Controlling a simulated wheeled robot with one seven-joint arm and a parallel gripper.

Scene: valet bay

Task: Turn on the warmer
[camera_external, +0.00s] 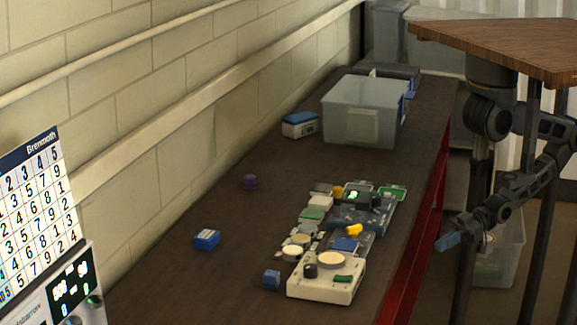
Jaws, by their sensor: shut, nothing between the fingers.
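A white box (324,280) stands near the front of the dark bench. It has a cream round plate, a black knob and a green switch on top, and may be the warmer; I cannot read a label. Behind it is a blue-grey device (352,218) with a lit green display; I cannot tell its use. My gripper (446,241) has light blue fingertips and is shut and empty. In the picture it is right of the bench's red front edge, apart from both devices.
Small parts crowd the bench behind the white box. A clear bin (362,113) stands farther back. A wooden tabletop (510,48) is at the upper right. The bench's left side is mostly clear.

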